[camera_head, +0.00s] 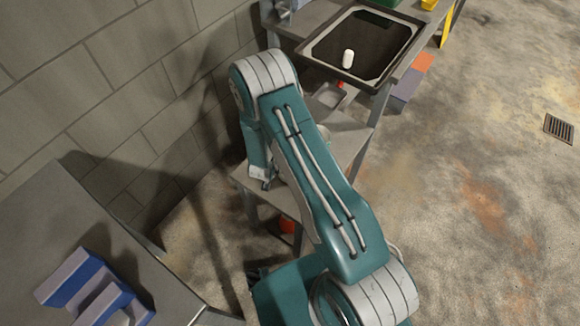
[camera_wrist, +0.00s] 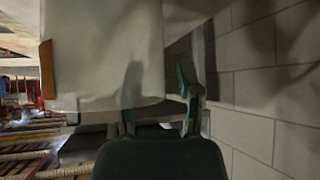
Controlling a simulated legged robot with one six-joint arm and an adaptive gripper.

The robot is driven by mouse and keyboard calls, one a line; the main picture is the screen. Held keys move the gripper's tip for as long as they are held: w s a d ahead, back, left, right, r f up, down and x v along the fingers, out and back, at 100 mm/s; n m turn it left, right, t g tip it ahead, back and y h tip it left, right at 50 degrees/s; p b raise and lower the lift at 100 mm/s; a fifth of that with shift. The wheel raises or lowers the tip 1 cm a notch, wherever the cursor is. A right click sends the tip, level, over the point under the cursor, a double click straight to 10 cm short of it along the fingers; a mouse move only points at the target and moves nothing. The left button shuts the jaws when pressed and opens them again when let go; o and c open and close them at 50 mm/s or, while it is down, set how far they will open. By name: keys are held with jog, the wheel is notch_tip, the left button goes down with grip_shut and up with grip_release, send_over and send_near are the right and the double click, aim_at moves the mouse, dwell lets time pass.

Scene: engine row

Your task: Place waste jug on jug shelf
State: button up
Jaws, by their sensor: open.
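A large white body with an orange patch at its left edge, apparently the waste jug (camera_wrist: 105,50), fills the upper left of the wrist view, close to my gripper (camera_wrist: 160,105). The two fingers stand apart. The left fingertip overlaps the jug's lower edge and the right one is just beyond its right side; I cannot tell whether they touch it. In the head view my teal arm hides most of the gripper and jug. A low grey shelf (camera_head: 243,178), possibly the jug shelf, shows behind the arm.
A bench with a black-rimmed tray (camera_head: 308,50) holding a small white bottle (camera_head: 348,58) stands at the back. A block wall (camera_head: 100,60) runs behind. The right floor is clear.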

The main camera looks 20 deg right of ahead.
jog(key=shift+w+d+f, duration=0.1)
grip_shut()
dwell(0.4)
